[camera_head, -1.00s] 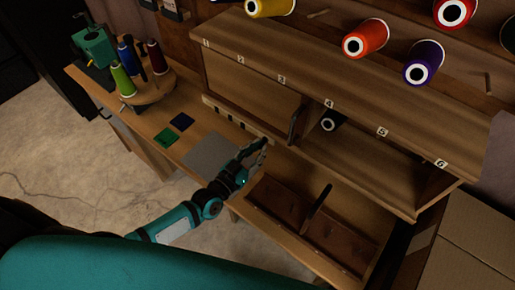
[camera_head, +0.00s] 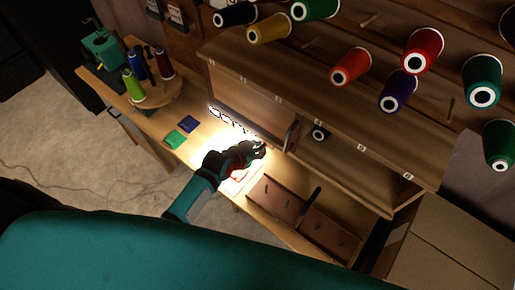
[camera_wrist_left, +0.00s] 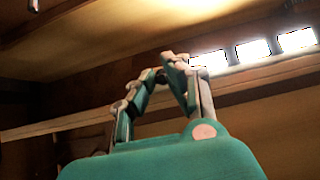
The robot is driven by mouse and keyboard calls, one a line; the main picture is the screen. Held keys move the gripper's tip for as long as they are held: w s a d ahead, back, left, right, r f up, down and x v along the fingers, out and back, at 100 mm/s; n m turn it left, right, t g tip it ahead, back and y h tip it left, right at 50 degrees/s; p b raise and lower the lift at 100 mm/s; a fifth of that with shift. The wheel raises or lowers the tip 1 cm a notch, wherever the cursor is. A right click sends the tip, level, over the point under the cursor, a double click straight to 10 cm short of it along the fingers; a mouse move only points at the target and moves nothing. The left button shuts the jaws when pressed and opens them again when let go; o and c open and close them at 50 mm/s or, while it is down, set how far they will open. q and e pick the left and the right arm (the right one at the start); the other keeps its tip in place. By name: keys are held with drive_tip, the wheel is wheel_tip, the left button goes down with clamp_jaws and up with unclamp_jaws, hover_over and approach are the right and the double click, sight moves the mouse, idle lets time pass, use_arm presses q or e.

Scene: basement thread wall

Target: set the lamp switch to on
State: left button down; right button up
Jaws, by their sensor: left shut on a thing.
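The lamp is a strip under the cabinet's lower front edge, and it glows bright white in the head view (camera_head: 226,115). Its lit panels also show in the left wrist view (camera_wrist_left: 253,51). My left gripper (camera_head: 258,150) is at the right end of the lit strip. In the left wrist view its fingertips (camera_wrist_left: 170,68) come close together beside the leftmost lit panel, shut on what appears to be the lamp switch. The switch itself is hidden by the fingers. My right gripper is not in view.
The wooden cabinet (camera_head: 330,112) overhangs the bench closely above my gripper. A divided wooden tray (camera_head: 283,204) lies right of my left arm. Green (camera_head: 175,139) and blue (camera_head: 189,123) squares lie left. Thread spools (camera_head: 350,67) stick out above, and a cardboard box (camera_head: 440,245) stands right.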

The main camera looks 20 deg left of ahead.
use_arm(q)
drive_tip(key=shift+w+r+g+y, duration=0.2)
drive_tip(key=shift+r+g+y, duration=0.1)
drive_tip(key=shift+g, duration=0.5)
drive_tip(key=shift+r, duration=0.1)
drive_tip(key=c, duration=1.4)
unclamp_jaws()
drive_tip(key=shift+o, duration=0.2)
drive_tip(key=shift+s, duration=0.1)
drive_tip(key=v, duration=1.1)
drive_tip(key=shift+r, duration=0.5)
